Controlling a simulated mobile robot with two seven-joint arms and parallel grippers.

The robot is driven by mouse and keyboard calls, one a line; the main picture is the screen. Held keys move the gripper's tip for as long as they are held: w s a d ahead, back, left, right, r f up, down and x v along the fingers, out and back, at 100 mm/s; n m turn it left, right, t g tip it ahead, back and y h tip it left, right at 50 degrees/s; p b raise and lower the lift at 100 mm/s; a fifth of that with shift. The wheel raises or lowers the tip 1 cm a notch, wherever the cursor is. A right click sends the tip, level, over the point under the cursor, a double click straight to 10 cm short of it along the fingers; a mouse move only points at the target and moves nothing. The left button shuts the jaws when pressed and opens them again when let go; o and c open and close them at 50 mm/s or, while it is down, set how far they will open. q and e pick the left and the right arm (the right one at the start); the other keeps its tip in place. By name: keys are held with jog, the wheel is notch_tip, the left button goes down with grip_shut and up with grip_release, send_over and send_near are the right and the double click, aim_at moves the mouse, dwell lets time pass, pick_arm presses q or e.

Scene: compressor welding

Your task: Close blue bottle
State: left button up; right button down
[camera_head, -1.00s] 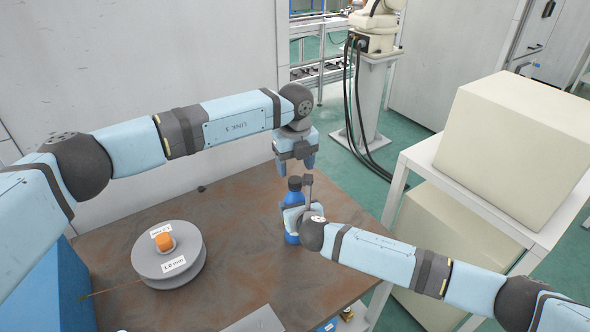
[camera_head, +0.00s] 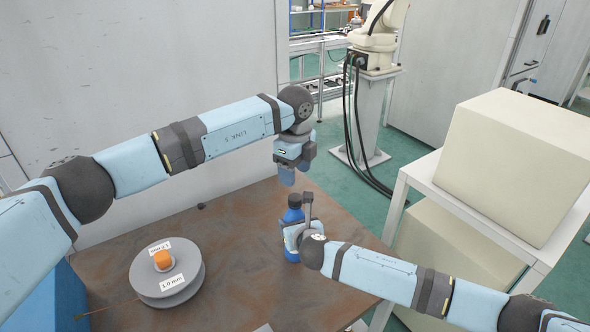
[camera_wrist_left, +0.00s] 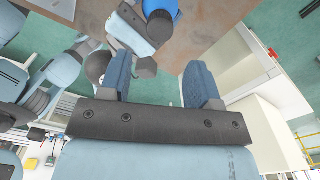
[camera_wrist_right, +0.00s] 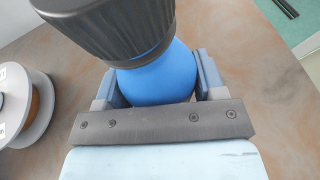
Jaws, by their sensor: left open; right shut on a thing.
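The blue bottle (camera_head: 293,216) stands upright over the brown table, with a black ribbed cap (camera_wrist_right: 110,25) on its neck. My right gripper (camera_wrist_right: 155,82) is shut around the blue body below the cap, one finger on each side. My left gripper (camera_head: 286,178) hangs above the bottle, apart from the cap. In the left wrist view its fingers (camera_wrist_left: 160,80) are spread and empty, and part of the bottle (camera_wrist_left: 163,6) shows at the top edge. Whether the cap is tight cannot be told.
A grey wire spool (camera_head: 167,287) with an orange centre lies on the brown table (camera_head: 235,235), left of the bottle. A white rack (camera_head: 480,232) with cream boxes stands to the right. A grey wall is behind the table.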

aim_at(295, 197)
pick_arm(q)
jog(key=shift+f, duration=4.05)
jog(key=shift+c, duration=0.2)
jog(key=c, duration=0.9)
jog(key=m, duration=0.6)
jog(key=o, duration=1)
